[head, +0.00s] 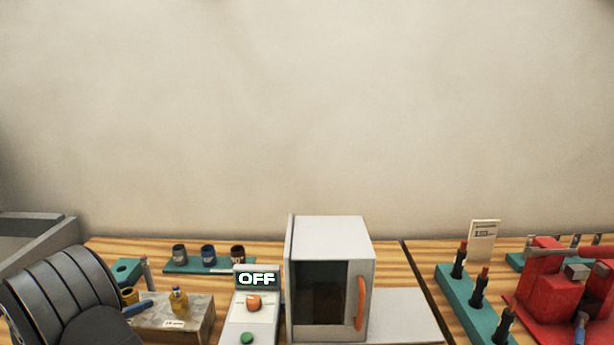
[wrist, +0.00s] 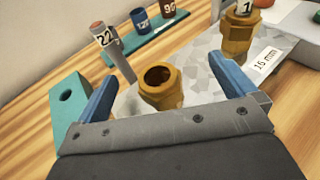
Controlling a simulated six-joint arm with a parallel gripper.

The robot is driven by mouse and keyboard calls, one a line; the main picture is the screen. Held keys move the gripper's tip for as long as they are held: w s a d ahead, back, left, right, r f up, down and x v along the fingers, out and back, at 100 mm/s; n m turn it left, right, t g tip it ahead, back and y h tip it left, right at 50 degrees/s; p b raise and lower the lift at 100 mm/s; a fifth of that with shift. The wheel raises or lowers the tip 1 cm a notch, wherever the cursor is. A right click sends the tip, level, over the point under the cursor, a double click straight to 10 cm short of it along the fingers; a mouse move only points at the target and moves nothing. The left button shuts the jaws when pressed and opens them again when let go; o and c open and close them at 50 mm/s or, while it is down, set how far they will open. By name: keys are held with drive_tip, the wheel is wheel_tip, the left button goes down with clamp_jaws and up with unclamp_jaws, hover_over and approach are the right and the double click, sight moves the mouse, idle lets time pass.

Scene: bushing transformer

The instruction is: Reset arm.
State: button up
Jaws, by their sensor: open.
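My gripper (wrist: 165,95) is open in the wrist view, with its two blue fingers spread apart. A brass hex fitting (wrist: 162,86) with an open round top stands between and beyond the fingers, and I see no finger touching it. In the head view my dark arm covers the lower left, and one blue finger (head: 138,308) shows beside the brass fitting (head: 129,295). Another brass fitting (head: 179,300), marked 1 in the wrist view (wrist: 238,38), stands on the grey block to the right of the gripper.
The grey block (head: 195,325) carries a "15 mm" label. A teal rack (head: 213,267) holds dark cups behind. A control box (head: 252,318) reads OFF beside a white oven-like box (head: 333,240) with an orange handle. Red fixtures (head: 545,285) and a teal peg rack (head: 465,300) stand right.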

drive_tip(key=shift+m+g+h, duration=0.3)
drive_tip(key=shift+h, duration=0.1)
drive_tip(key=v, duration=0.6)
drive_tip(key=shift+w, duration=0.1)
drive_tip(key=x, duration=0.6)
drive_tip(key=shift+d, duration=0.15)
drive_tip(key=s+a+r+n+t+y, duration=0.1)
drive_tip(key=s+a+n+y, duration=0.1)
drive_tip(key=s, duration=0.3)
drive_tip(key=s+a+r+n+t+y, duration=0.1)
drive_tip(key=s+r+n+y, duration=0.1)
drive_tip(key=s, duration=0.3)
drive_tip(key=shift+w+a+r+m+g+h, duration=0.1)
drive_tip(key=shift+w+a+m+g+h, duration=0.25)
drive_tip(key=shift+w+m+h, duration=0.4)
drive_tip(key=shift+w+a+r+m+g+h, duration=0.1)
drive_tip(key=shift+w+a+m+g+h, duration=0.15)
drive_tip(key=shift+w+a+m+h, duration=0.45)
drive_tip(key=shift+w+a+r+m+g+h, duration=0.1)
drive_tip(key=shift+w+m+g+h, duration=0.35)
drive_tip(key=shift+w, duration=0.6)
drive_tip(key=shift+w+a+m+g+h, duration=0.15)
drive_tip(key=shift+w+m+g+h, duration=0.45)
drive_tip(key=shift+w+m, duration=0.25)
drive_tip(key=shift+f+m+g, duration=0.2)
drive_tip(key=shift+m+g, duration=0.05)
